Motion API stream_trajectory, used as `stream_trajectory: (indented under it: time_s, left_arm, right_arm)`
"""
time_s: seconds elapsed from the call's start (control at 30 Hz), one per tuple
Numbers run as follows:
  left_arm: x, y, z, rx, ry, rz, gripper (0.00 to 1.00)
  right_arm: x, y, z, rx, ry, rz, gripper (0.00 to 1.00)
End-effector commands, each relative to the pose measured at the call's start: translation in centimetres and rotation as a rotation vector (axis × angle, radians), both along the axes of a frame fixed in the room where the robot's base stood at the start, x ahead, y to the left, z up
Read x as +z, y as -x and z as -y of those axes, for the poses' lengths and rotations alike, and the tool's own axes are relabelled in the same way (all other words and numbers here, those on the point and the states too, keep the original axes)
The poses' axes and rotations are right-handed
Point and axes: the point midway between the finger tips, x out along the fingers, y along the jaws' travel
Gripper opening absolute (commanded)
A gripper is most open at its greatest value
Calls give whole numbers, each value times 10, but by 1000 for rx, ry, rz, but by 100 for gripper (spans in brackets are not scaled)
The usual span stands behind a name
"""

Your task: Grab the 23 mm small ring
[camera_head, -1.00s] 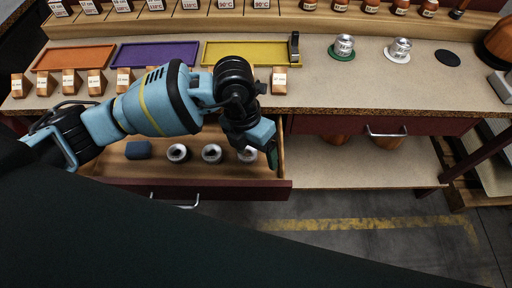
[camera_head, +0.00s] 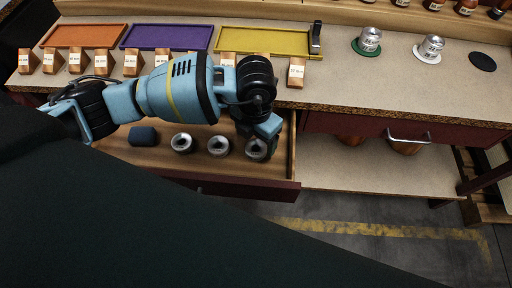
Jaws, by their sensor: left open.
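An open drawer (camera_head: 225,187) below the counter holds three small metallic ring-like pieces in a row: a left one (camera_head: 182,143), a middle one (camera_head: 219,146) and a right one (camera_head: 256,151). Their sizes cannot be read, so I cannot tell which is the 23 mm small ring. My left gripper (camera_head: 263,138) points down over the drawer's right end, at the right piece. It is open, but its fingertips are largely hidden by the wrist, and I cannot tell whether they touch the piece. My right gripper is not in view.
A dark blue block (camera_head: 143,136) lies at the drawer's left. Labelled wooden blocks (camera_head: 296,72) line the counter's front edge. Orange (camera_head: 85,36), purple (camera_head: 166,37) and yellow (camera_head: 265,40) trays lie behind. Metal pieces stand on a green disc (camera_head: 366,50) and a white disc (camera_head: 427,57).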

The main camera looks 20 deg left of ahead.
Motion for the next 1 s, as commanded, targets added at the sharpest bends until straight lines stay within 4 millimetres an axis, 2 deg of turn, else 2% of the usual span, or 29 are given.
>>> stream_trajectory:
  time_s: [0.1,0.23,0.57,0.9,0.97,1.0]
  left_arm:
    - [-19,0,1,1,-1,-4,77]
    - [-34,0,1,0,-1,-3,77]
    - [-39,0,1,0,0,0,77]
    - [-39,0,1,0,0,0,33]
    - [-39,0,1,0,0,0,25]
    - [-39,0,1,0,0,0,25]
  right_arm:
    - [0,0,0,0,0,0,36]
    - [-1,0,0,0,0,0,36]
    - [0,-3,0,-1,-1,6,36]
    - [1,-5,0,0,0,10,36]
    - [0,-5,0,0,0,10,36]
    - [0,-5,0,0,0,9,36]
